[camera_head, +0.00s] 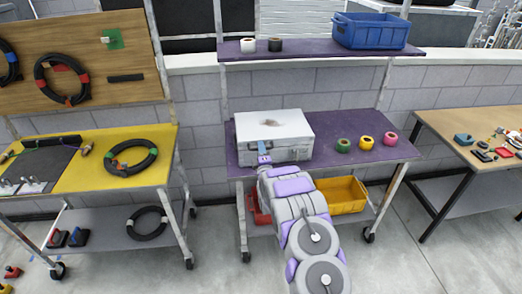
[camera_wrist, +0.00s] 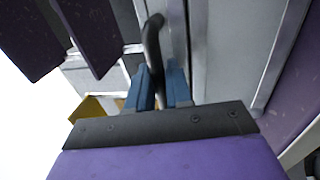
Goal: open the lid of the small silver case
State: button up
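The small silver case (camera_head: 285,128) lies flat on the purple top of the middle cart, with its lid down. My gripper (camera_head: 264,149) is at the front side of the case, left of its middle. In the wrist view its two blue fingers (camera_wrist: 161,80) stand on either side of a dark curved handle (camera_wrist: 152,40), close to it. Whether they clamp it I cannot tell. The grey case side (camera_wrist: 225,50) fills the right of that view. The head view does not show the case's latches clearly; my arm hides part of the cart below.
Green, yellow and pink tape rolls (camera_head: 366,142) stand right of the case on the purple top (camera_head: 400,152). A shelf (camera_head: 300,48) with a blue crate (camera_head: 372,31) hangs above and behind. A yellow bin (camera_head: 345,194) is below. Other workbenches stand left and right.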

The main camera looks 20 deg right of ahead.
jog(key=shift+f, duration=0.1)
grip_shut()
